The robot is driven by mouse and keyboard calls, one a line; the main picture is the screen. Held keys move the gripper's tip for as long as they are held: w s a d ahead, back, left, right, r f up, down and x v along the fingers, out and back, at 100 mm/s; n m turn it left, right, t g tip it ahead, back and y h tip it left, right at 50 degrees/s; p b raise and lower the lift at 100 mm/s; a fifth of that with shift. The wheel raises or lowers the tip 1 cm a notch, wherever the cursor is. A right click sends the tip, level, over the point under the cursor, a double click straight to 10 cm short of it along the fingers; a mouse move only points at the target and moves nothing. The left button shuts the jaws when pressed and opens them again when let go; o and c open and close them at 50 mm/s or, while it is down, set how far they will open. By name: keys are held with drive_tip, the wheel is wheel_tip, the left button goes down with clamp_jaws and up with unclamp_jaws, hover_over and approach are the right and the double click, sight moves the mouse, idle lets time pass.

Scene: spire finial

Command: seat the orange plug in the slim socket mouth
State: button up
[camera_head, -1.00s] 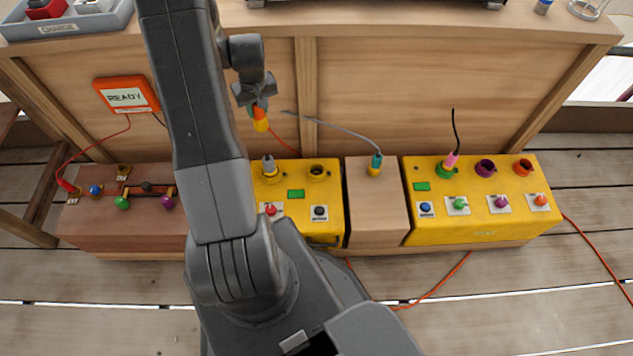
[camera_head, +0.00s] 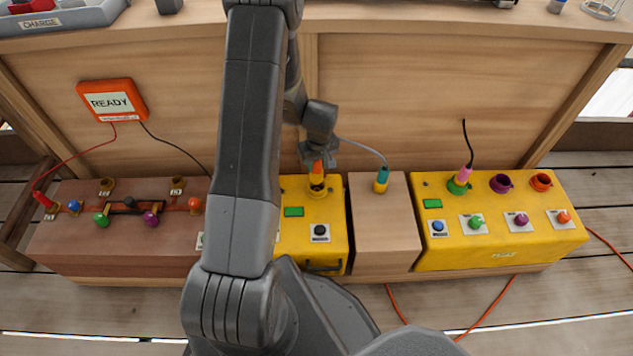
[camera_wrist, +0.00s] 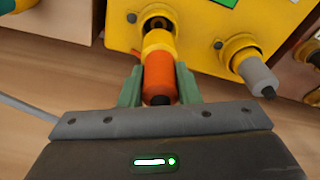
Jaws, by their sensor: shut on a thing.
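My gripper (camera_head: 318,155) is shut on the orange plug (camera_wrist: 159,76), gripping its orange body between green fingers in the wrist view. The plug's yellow end points at the open socket mouth (camera_wrist: 158,21) on the yellow box (camera_head: 334,252). That end overlaps the near edge of the mouth, and its dark opening still shows beyond. I cannot tell whether the tip touches the rim or is slightly inside. In the head view the plug (camera_head: 317,169) stands roughly upright over the socket.
A grey plug (camera_wrist: 258,75) sits in the neighbouring socket. A wooden block with a teal plug (camera_head: 382,176) and grey cable stands to the right. A second yellow box (camera_head: 500,255) holds a pink plug (camera_head: 464,173). The wooden panel (camera_head: 420,90) rises close behind.

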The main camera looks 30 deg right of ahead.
sight(316, 175)
drive_tip(key=shift+f+b, duration=0.65)
drive_tip(key=shift+f, duration=2.2)
drive_tip(key=shift+f, duration=0.2)
drive_tip(key=o, duration=1.1)
drive_tip(key=shift+c, duration=0.2)
drive_tip(key=shift+r, duration=0.1)
wheel_tip(316, 175, up, 12)
drive_tip(key=s+p, duration=0.1)
drive_tip(key=p, duration=0.2)
drive_tip(key=shift+s, duration=0.4)
drive_tip(key=shift+a, duration=0.1)
